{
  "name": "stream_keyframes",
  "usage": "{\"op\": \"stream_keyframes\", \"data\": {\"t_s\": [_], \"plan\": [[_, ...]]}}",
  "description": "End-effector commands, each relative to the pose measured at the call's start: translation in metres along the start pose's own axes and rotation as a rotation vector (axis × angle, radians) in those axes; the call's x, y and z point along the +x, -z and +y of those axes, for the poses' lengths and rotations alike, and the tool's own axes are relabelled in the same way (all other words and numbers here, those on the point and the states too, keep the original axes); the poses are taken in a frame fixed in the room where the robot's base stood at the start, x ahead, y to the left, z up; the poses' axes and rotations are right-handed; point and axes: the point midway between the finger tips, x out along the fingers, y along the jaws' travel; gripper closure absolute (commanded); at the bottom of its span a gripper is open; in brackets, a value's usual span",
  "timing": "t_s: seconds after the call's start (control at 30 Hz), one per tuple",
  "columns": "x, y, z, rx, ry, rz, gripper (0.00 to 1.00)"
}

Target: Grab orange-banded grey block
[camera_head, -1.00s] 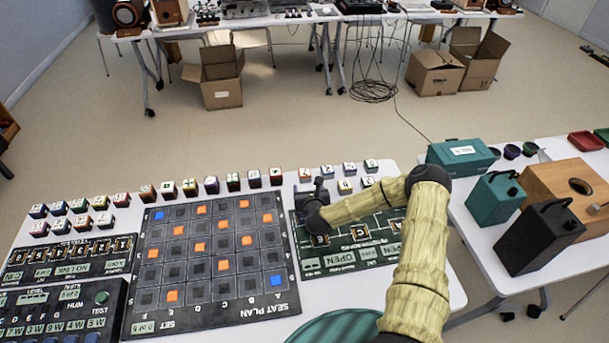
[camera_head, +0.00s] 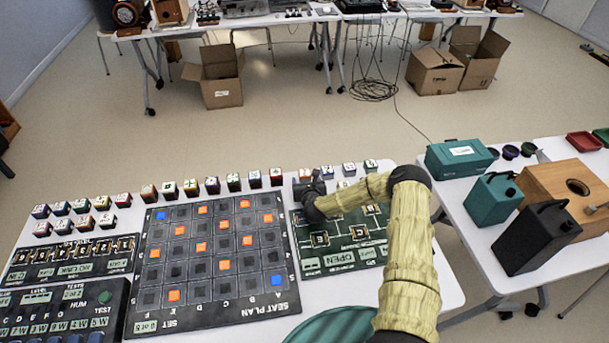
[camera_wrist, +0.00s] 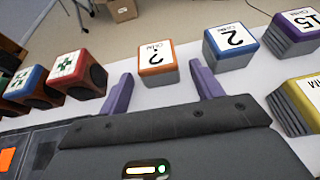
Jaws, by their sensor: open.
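The gripper is open, with one purple finger to each side of the block and nothing held. In the head view my gripper (camera_head: 307,184) is at the far edge of the table, by the row of blocks. There the arm's end largely hides the block.
A blue-banded grey block (camera_wrist: 230,47) stands close to the right finger. A purple-banded block (camera_wrist: 292,36) and a yellow-banded block (camera_wrist: 297,104) are farther right. Red-banded and blue-banded dark blocks (camera_wrist: 76,73) stand left. The seat plan board (camera_head: 240,312) lies left of the arm.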

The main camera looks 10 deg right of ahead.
Motion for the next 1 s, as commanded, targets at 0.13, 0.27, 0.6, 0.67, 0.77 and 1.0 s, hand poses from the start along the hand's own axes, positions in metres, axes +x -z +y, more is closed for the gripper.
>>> {"op": "stream_keyframes", "data": {"t_s": [0.13, 0.27, 0.6, 0.67, 0.77, 1.0], "plan": [[0.0075, -0.0002, 0.0002, 0.0, 0.0, 0.0, 0.35], [0.0078, -0.0001, 0.0, 0.001, 0.0, 0.0, 0.35], [0.0076, -0.0002, -0.0001, 0.001, 0.0, 0.0, 0.35], [0.0076, -0.0002, -0.0001, 0.001, 0.0, 0.0, 0.36], [0.0075, -0.0002, -0.0001, 0.001, 0.0, 0.0, 0.56], [0.0075, -0.0006, -0.0001, 0.001, 0.0, -0.001, 0.84]]}}
